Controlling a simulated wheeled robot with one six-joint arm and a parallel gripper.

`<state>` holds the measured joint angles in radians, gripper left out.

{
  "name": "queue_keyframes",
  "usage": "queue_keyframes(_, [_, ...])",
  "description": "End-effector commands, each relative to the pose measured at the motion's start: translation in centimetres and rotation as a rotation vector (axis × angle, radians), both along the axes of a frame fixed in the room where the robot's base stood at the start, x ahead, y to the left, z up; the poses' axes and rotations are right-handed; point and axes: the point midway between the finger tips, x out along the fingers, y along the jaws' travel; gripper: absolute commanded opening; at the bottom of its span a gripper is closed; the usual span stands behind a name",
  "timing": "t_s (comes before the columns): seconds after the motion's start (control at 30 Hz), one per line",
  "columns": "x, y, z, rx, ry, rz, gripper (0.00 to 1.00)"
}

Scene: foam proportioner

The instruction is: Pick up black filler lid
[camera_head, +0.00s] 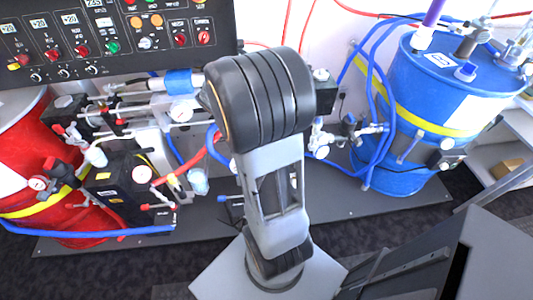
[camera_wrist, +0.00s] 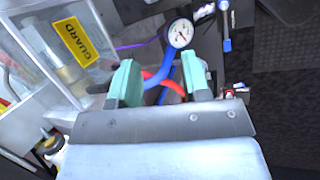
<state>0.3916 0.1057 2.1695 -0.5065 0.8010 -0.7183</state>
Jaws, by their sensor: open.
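My gripper (camera_wrist: 162,72) shows in the wrist view as two teal fingers standing apart, with no object held between them. A pressure gauge (camera_wrist: 180,33), a blue hose and a red hose show beyond the fingers. I cannot make out the black filler lid with certainty in either view. A small black and yellow round part (camera_wrist: 48,144) sits at the lower left of the wrist view, to the left of my gripper's mount; I cannot tell whether it is the lid. In the head view my arm hides my gripper and the middle of the equipment.
A clear guard box (camera_wrist: 75,45) with a yellow label stands left of my gripper. In the head view, a red drum (camera_head: 30,150) stands left, a blue drum (camera_head: 425,110) right, and a control panel (camera_head: 115,35) at upper left. Hoses and valves crowd the middle.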

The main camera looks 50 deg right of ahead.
Motion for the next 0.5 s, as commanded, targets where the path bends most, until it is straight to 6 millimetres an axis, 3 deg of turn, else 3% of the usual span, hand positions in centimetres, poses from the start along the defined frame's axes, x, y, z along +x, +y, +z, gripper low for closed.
queue_keyframes(0.03, [0.0, -1.4, -1.3, -0.010, 0.042, 0.032, 0.43])
queue_keyframes(0.2, [0.1, -4.3, -3.5, -0.031, 0.128, 0.123, 0.43])
queue_keyframes(0.5, [-0.5, -7.0, -8.4, -0.034, 0.158, 0.152, 0.43])
